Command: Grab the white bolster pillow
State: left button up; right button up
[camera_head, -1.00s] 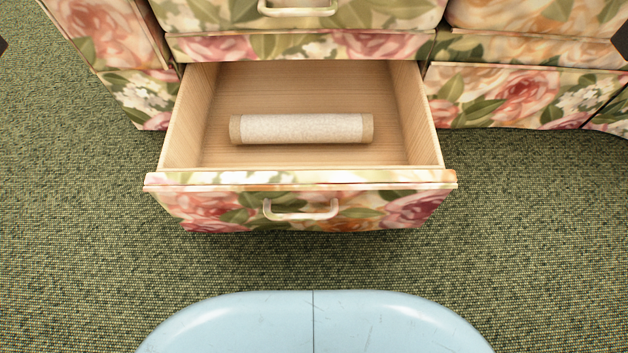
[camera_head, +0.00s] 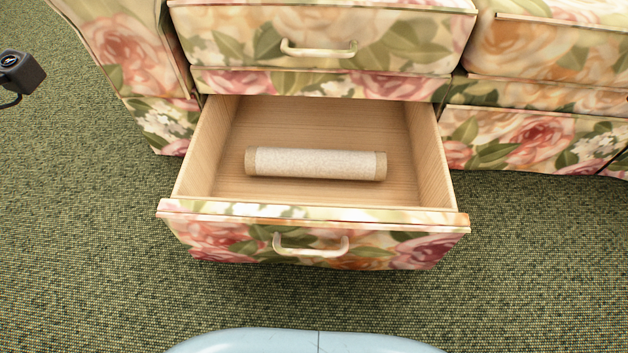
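The white bolster pillow (camera_head: 316,163) is a cylinder with tan ends. It lies on its side, crosswise, on the floor of an open wooden drawer (camera_head: 213,150). Nothing touches it from above. A dark part of my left arm (camera_head: 20,75) shows at the far left edge, well apart from the drawer. I cannot make out gripper fingers on it. My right gripper is not in view.
The drawer's floral front (camera_head: 205,238) has a pale handle (camera_head: 310,246). Green carpet (camera_head: 90,260) is clear on both sides and in front.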

aim_at(261, 161)
jog(key=l+u, duration=0.2)
jog(key=u, duration=0.15)
jog(key=l+u, duration=0.2)
jog(key=u, duration=0.2)
jog(key=i+l, duration=0.1)
jog(key=i, duration=0.05)
